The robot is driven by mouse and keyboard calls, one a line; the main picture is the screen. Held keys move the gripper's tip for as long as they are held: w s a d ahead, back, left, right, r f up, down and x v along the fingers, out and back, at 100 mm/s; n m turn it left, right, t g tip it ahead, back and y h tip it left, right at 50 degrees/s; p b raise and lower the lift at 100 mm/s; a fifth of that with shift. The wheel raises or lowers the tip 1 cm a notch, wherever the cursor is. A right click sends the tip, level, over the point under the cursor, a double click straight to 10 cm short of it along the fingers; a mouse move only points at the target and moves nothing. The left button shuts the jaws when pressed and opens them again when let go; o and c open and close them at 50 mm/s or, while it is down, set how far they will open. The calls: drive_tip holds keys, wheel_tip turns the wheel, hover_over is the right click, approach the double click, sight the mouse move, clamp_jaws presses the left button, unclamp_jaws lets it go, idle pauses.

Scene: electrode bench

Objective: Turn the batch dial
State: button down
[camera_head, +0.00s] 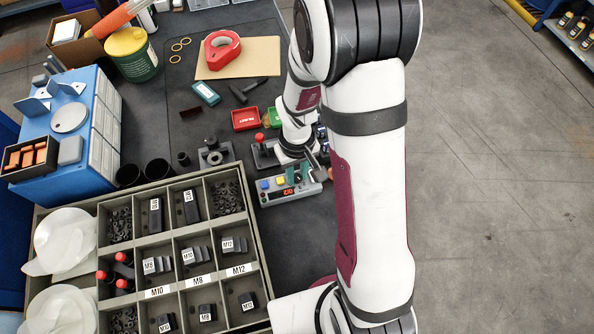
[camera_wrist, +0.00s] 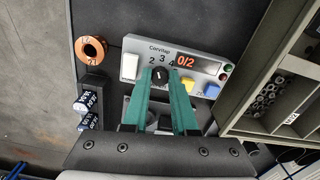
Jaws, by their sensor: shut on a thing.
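The batch dial (camera_wrist: 162,77) is a small black knob with a pale mark, on a grey counter box labelled "Corvitap" in the wrist view. The numbers 2, 3 and 4 are printed around it. The box's orange display (camera_wrist: 186,61) reads 0/2. My gripper (camera_wrist: 161,78) has its two green fingers closed on either side of the dial. In the head view the box (camera_head: 272,197) sits on the dark bench mat beside the compartment tray. There my gripper (camera_head: 298,175) is at the box, partly hidden by my arm; the dial cannot be made out.
The box also carries a white switch (camera_wrist: 130,66), a yellow button (camera_wrist: 187,91) and a blue button (camera_wrist: 211,91). A copper coil (camera_wrist: 91,49) lies beside it. A compartment tray (camera_head: 267,290) stands close. A red tray (camera_head: 245,119) and a red-knobbed lever (camera_head: 260,138) are behind.

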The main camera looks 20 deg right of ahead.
sight(297, 177)
drive_tip(key=m, duration=1.2)
drive_tip(key=shift+m, duration=0.3)
idle(0.4)
drive_tip(key=c, duration=1)
unclamp_jaws()
wheel_tip(297, 177, up, 16)
drive_tip(key=shift+f, duration=0.1)
